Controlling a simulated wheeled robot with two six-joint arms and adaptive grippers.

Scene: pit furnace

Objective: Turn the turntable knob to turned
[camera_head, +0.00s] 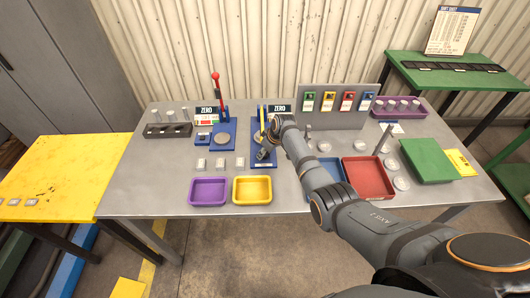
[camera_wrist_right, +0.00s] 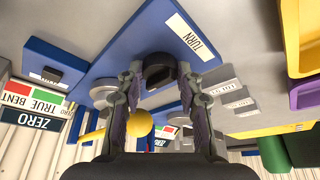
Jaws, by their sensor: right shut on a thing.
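The turntable knob (camera_wrist_right: 158,70) is a dark, round-edged knob on a blue plate (camera_wrist_right: 112,52) with a white TURN label (camera_wrist_right: 192,37) beside it. My right gripper (camera_wrist_right: 160,82) has its two fingers on either side of the knob and is shut on it. In the head view, my right arm reaches in from the right, and the right gripper (camera_head: 264,150) is over the blue plate (camera_head: 258,164) at the middle of the bench; the knob is hard to make out there. My left gripper is not in view.
A red-knobbed lever (camera_head: 217,88) stands on a blue base to the left. Purple (camera_head: 209,203) and yellow (camera_head: 252,203) trays lie in front. A red tray (camera_head: 368,190) and green box (camera_head: 427,160) are to the right. A panel of coloured cards (camera_head: 335,121) stands behind.

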